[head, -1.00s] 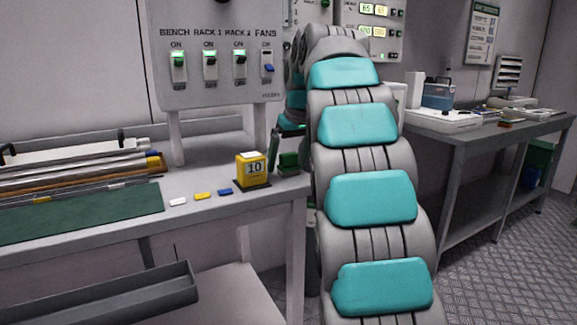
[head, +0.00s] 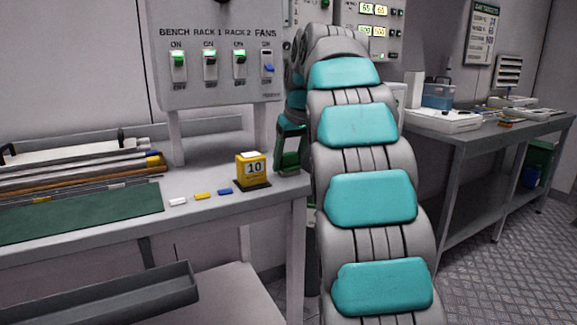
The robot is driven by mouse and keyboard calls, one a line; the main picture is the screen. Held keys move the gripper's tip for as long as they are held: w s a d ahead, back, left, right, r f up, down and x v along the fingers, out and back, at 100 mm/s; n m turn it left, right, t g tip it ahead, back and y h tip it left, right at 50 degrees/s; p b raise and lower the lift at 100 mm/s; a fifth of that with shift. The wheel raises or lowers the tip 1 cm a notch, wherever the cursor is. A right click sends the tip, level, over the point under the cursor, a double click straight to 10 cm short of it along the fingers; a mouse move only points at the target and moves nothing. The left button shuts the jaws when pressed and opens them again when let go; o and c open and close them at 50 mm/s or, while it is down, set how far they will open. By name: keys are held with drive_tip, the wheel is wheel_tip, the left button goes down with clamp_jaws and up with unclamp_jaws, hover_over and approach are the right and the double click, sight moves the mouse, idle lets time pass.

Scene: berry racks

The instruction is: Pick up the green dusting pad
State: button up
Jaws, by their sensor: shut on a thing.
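The green dusting pad (head: 287,160) is a small dark green block at the right end of the bench, mostly hidden by my gripper. My gripper (head: 291,163) points down over it, with its fingers at the pad, and is shut on it. The pad appears to be at bench-top height; I cannot tell whether it touches the bench. My arm hides part of the view to the right of the gripper.
A yellow block marked 10 (head: 251,170) stands on a dark base just left of the gripper. White, yellow and blue (head: 225,191) small pieces lie along the front of the bench (head: 195,215). A switch panel (head: 215,85) stands behind. Another bench (head: 470,130) is at right.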

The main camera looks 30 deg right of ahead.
sight(289, 153)
drive_tip(key=shift+r, duration=0.15)
drive_tip(key=shift+r, duration=1.6)
drive_tip(key=s+d, duration=0.2)
drive_tip(key=s, duration=0.3)
drive_tip(key=s+d+r+b, duration=0.1)
drive_tip(key=s+d, duration=0.1)
drive_tip(key=s, duration=0.2)
drive_tip(key=s+d+b, duration=0.1)
drive_tip(key=s+d, duration=0.1)
drive_tip(key=s, duration=0.3)
drive_tip(key=shift+s+d+r, duration=0.25)
drive_tip(key=shift+s+d, duration=0.05)
drive_tip(key=o, duration=0.8)
drive_tip(key=c, duration=0.6)
drive_tip(key=shift+c, duration=0.2)
